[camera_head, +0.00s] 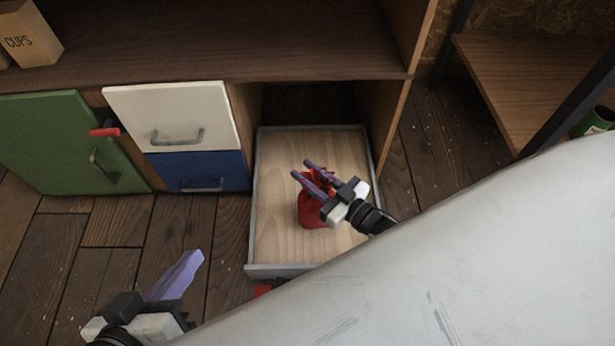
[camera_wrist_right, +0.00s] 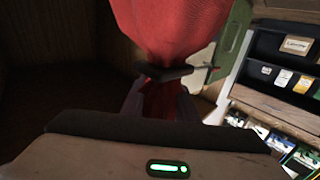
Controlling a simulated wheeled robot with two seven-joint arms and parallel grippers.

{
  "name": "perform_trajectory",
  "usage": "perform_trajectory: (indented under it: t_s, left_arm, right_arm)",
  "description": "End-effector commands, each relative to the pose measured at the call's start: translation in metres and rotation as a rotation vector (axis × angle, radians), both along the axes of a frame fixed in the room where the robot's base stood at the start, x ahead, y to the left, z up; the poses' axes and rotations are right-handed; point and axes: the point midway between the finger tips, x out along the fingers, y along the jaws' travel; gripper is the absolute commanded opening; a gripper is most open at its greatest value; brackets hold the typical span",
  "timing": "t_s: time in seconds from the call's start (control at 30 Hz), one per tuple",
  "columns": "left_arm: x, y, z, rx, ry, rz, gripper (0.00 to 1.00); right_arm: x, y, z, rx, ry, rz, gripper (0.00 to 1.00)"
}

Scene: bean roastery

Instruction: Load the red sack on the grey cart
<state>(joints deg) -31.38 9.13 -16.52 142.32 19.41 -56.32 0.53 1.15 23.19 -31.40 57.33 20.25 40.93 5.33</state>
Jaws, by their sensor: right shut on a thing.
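The red sack (camera_head: 311,211) is over the wooden bed of the grey-rimmed cart (camera_head: 276,170). I cannot tell whether its bottom touches the bed. My right gripper (camera_head: 304,171) is shut on the sack's gathered neck and partly covers the sack in the head view. In the right wrist view the red sack (camera_wrist_right: 170,25) fills the upper middle, with a dark tie around its neck between the fingers. My left gripper (camera_head: 190,262) is at the lower left above the floor, apart from the cart and the sack; its opening is not clear.
The cart stands partly in an open bay under a dark counter (camera_head: 240,45). Left of it are a white drawer (camera_head: 172,108), a blue drawer (camera_head: 200,170) and a green door (camera_head: 60,140). A large pale surface (camera_head: 490,250) covers the lower right. Floor at left is clear.

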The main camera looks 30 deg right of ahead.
Motion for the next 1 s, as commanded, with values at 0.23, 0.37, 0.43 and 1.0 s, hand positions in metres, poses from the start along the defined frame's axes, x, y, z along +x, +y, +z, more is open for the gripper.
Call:
perform_trajectory:
  t_s: [0.23,0.37,0.43,1.0]
  left_arm:
    - [0.0,-0.001,0.005,-0.011,-0.011,-0.001,0.0]
    - [0.0,-0.001,0.005,-0.01,-0.011,0.0,0.0]
    - [0.0,-0.001,0.004,-0.01,-0.011,0.0,0.0]
    - [0.0,0.0,0.007,0.004,-0.003,-0.001,0.0]
  right_arm:
    - [0.003,0.001,0.002,0.005,-0.013,0.0,0.0]
    - [0.003,0.001,0.0,0.005,-0.013,0.0,0.0]
    - [0.001,0.001,-0.004,0.001,-0.003,0.0,0.35]
    - [-0.019,-0.007,-0.001,-0.001,0.002,0.0,0.46]
